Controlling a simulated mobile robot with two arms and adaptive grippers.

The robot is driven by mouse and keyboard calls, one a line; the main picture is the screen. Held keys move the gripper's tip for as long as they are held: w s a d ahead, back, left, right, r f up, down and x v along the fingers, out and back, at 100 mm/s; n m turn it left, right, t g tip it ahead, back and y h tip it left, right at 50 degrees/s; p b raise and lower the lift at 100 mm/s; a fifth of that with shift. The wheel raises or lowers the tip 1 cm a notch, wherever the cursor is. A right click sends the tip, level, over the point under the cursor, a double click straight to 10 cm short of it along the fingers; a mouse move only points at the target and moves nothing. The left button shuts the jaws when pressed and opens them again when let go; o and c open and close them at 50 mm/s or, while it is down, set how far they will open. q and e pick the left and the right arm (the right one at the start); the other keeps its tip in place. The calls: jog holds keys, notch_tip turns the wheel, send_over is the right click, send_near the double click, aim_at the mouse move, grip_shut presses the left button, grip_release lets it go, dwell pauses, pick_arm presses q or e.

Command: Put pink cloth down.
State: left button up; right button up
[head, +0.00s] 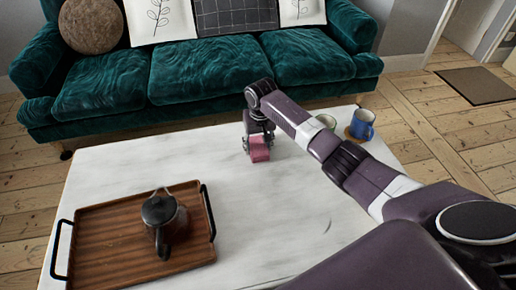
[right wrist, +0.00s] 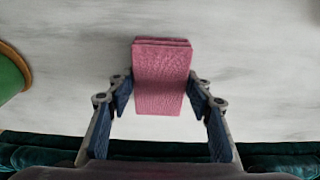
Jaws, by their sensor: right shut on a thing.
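The pink cloth (head: 259,152) is a small folded block at the far side of the white table (head: 140,160). My right gripper (head: 259,136) reaches over the table and is shut on the cloth from above. In the right wrist view the folded cloth (right wrist: 160,85) sits between the two blue-padded fingers, over the pale tabletop. The cloth is at or just above the surface; I cannot tell whether it touches. My left gripper is not in view.
A wooden tray (head: 95,235) with a dark teapot (head: 160,218) stands at the table's front left. A green sofa (head: 200,75) stands behind. The middle is clear.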

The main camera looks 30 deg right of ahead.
aim_at(259, 150)
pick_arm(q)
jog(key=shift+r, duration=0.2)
pick_arm(e)
jog(key=shift+f, duration=0.15)
jog(key=shift+f, duration=0.15)
jog(key=o, duration=1.2)
jog(key=shift+r, duration=0.45)
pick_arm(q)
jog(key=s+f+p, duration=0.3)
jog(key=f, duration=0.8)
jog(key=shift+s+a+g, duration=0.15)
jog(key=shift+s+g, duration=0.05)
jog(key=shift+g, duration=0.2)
pick_arm(e)
jog(key=shift+s+a+r, duration=0.1)
jog(key=shift+s+r, duration=0.2)
jog(key=shift+r, duration=1.6)
jog(key=shift+s+a+r, duration=0.1)
jog(key=shift+s+r, duration=0.15)
jog(key=shift+r, duration=1.6)
jog(key=shift+s+a+r, duration=0.1)
jog(key=shift+s+r, duration=0.2)
jog(key=shift+r, duration=1.6)
